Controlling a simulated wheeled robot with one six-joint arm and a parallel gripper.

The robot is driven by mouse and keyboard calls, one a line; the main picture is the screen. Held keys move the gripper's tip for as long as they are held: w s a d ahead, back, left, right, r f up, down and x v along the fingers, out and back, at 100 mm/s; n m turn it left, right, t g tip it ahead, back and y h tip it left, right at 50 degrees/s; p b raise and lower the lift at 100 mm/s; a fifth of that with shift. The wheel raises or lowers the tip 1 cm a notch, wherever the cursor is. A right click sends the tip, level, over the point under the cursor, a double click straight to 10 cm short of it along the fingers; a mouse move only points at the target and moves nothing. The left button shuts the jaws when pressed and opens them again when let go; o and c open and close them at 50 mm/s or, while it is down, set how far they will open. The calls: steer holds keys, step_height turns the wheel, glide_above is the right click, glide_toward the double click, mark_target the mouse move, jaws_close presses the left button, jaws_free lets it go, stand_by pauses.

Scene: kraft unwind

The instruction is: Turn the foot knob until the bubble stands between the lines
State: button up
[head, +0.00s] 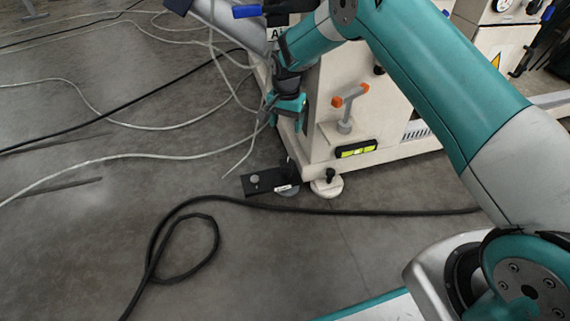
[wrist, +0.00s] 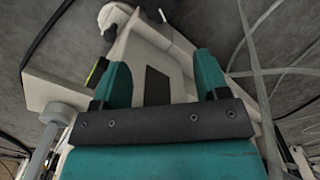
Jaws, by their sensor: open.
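The foot knob (head: 330,174) is small and black, standing above a round white foot pad (head: 327,189) at the base of the cream machine. The spirit level (head: 357,149) is a yellow-green vial in a black housing on the machine's side, above and right of the knob. Dark marks show on it, but where the bubble stands is too small to tell. My teal gripper (head: 287,118) is open and empty, above and left of the knob, beside the machine's corner. In the wrist view its two fingers (wrist: 161,75) are spread, with part of the machine frame beyond them. The level's edge (wrist: 97,72) shows behind the left finger.
An orange-handled grey clamp (head: 349,97) stands on a ledge above the level. A black floor plate with a bolt (head: 255,180) lies left of the foot. A thick black cable (head: 400,212) crosses the floor in front. Pale cables lie to the left.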

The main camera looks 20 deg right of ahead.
mark_target(287, 163)
step_height(287, 163, down, 17)
steer(key=b, duration=1)
steer(key=shift+d+f, duration=0.1)
steer(key=shift+d, duration=0.05)
steer(key=c, duration=0.6)
steer(key=m+p, duration=0.1)
steer(key=p, duration=0.2)
steer(key=shift+r, duration=0.35)
steer(key=shift+c, duration=0.2)
steer(key=shift+m+p, duration=0.55)
steer(key=shift+m, duration=0.25)
steer(key=shift+f+m+p, duration=0.3)
steer(key=shift+m+p, duration=0.2)
steer(key=shift+m, duration=0.7)
